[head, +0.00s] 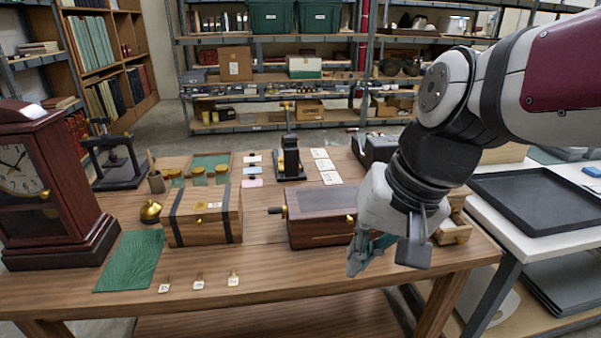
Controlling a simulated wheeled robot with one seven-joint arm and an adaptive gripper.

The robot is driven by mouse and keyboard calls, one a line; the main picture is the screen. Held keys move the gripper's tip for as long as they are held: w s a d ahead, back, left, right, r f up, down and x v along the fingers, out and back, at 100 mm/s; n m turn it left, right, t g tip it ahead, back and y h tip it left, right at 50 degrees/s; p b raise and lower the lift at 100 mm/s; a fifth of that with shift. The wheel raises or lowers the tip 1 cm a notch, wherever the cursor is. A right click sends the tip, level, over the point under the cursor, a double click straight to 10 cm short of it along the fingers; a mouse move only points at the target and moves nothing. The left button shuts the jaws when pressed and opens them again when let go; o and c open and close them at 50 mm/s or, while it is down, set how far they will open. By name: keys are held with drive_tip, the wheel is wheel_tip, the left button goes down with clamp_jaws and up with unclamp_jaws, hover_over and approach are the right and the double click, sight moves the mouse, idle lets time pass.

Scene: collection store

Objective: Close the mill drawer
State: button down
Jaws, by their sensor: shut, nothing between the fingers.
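A small light-wood box that looks like the mill (459,204) stands at the right end of the table, mostly hidden behind my gripper and wrist. Its drawer (453,234) shows low beside my gripper and appears to stick out toward the front, with its inside partly visible. My gripper (386,256) is shut and empty. It points down over the table's front right, to the left of the drawer in the picture. I see no clear contact between them. The mill's upper part and the drawer's left side are hidden.
A dark wooden box with a side crank (313,213) stands left of my gripper. A banded chest (203,217), a green cloth (130,260) and a clock (45,185) are farther left. A black tray (540,201) lies on the right-hand table. The table's front middle is mostly clear.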

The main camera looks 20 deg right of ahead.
sight(453, 229)
drive_tip(key=w+d+f+m+t+y+b, duration=0.1)
drive_tip(key=w+d+f+m, duration=0.2)
drive_tip(key=d+m, duration=0.35)
drive_tip(key=w+d+f+m+t, duration=0.2)
drive_tip(key=d+m, duration=0.4)
drive_tip(key=d, duration=0.2)
drive_tip(key=w+d+f+m+t+y+b, duration=0.1)
drive_tip(key=w+d+f+m, duration=0.2)
drive_tip(key=d+m, duration=0.35)
drive_tip(key=s+d+f+m+t+h, duration=0.1)
drive_tip(key=s+d+f+m+h, duration=0.2)
drive_tip(key=d, duration=0.4)
drive_tip(key=s+d+f+m+h, duration=0.1)
drive_tip(key=s+d+f+m, duration=0.25)
drive_tip(key=d+m, duration=0.25)
drive_tip(key=s+d+f+m+t+h, duration=0.1)
drive_tip(key=s+d+f+m, duration=0.3)
drive_tip(key=d, duration=0.3)
drive_tip(key=shift+w+d+f+b, duration=0.3)
drive_tip(key=shift+w+f, duration=0.7)
drive_tip(key=shift+w, duration=0.75)
drive_tip(key=shift+w+d+f+b, duration=0.25)
drive_tip(key=shift+w+d+f, duration=0.2)
drive_tip(key=shift+w+f, duration=0.95)
drive_tip(key=shift+w+d+f+b, duration=0.3)
drive_tip(key=shift+w+f, duration=0.3)
drive_tip(key=shift+w, duration=1.5)
